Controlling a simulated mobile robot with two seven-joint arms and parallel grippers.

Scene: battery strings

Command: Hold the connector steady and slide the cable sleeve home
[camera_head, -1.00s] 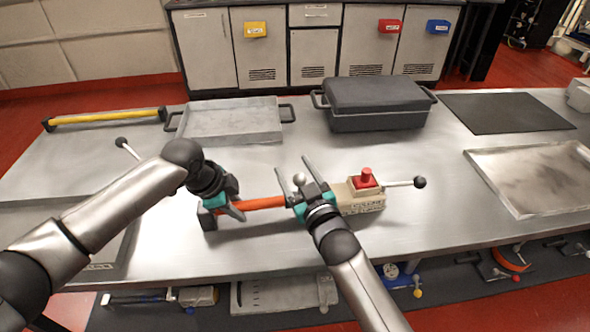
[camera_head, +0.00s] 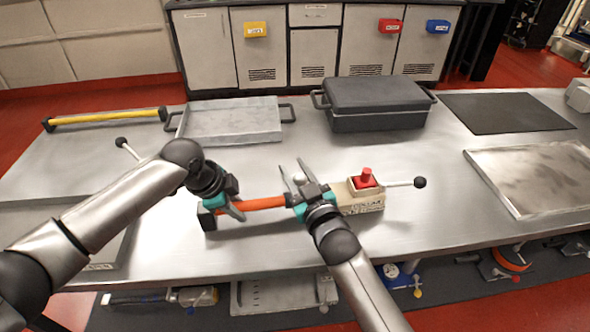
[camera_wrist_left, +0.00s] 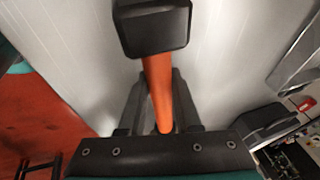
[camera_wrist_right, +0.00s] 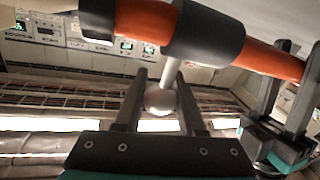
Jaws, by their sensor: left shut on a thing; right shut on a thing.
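An orange cable (camera_head: 264,203) lies across the middle of the table, with a dark block (camera_head: 208,218) at its left end and a beige housing (camera_head: 343,202) at its right. My left gripper (camera_head: 226,203) is shut on the orange part near the dark block; the left wrist view shows the orange part (camera_wrist_left: 159,90) between the fingers. A black sleeve (camera_wrist_right: 204,32) surrounds the cable in the right wrist view, with a stem and a pale round knob (camera_wrist_right: 160,100). My right gripper (camera_head: 296,172) is shut on the knob. The sleeve's right edge is hard to see in the head view.
The housing carries a red button (camera_head: 367,177) and a lever with a black ball (camera_head: 420,182). A grey tray (camera_head: 232,138) and a dark lidded case (camera_head: 375,122) stand behind. A dark mat (camera_head: 507,112) and a metal tray (camera_head: 505,195) lie right.

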